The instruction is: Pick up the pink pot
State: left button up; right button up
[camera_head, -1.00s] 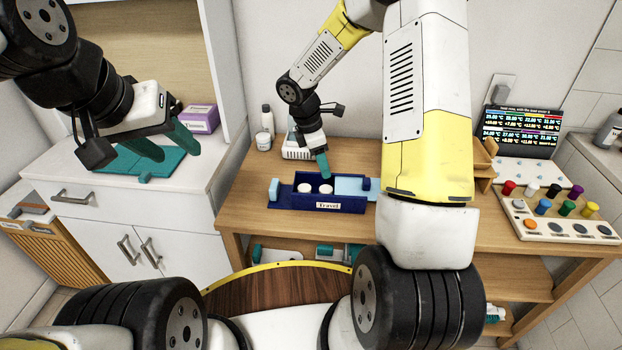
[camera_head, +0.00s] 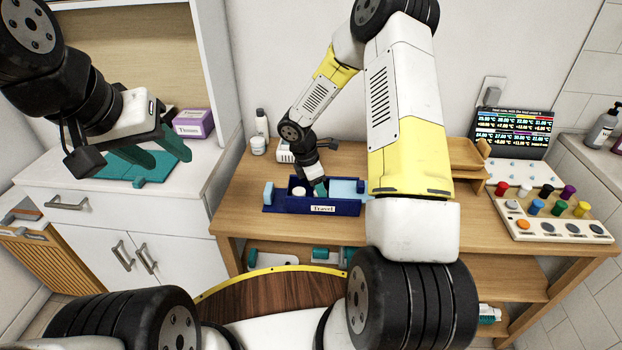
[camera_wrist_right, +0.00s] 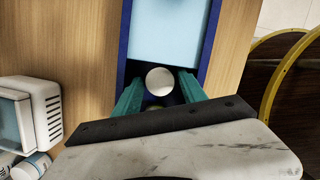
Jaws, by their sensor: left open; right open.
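A dark blue box (camera_head: 341,208) labelled "Travel" stands on the wooden desk and holds small pots with pale round lids. One pale-lidded pot (camera_head: 300,191) shows in its left part; I cannot make out a pink colour. My right gripper (camera_head: 320,187) is open and reaches down into the box, hiding the area beside that pot. In the right wrist view a pale round lid (camera_wrist_right: 160,81) lies between the tips of the two teal fingers (camera_wrist_right: 160,92), with no clear contact. My left gripper (camera_head: 158,155) is open and empty above the white cabinet at left.
A light blue panel (camera_head: 346,188) fills the box's right part. A small white device (camera_head: 285,155) and a white jar (camera_head: 258,145) stand behind the box. A rack of coloured pegs (camera_head: 560,226) and a dark display (camera_head: 514,132) are at right.

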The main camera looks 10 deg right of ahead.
grip_shut()
jog(key=shift+r, duration=0.1)
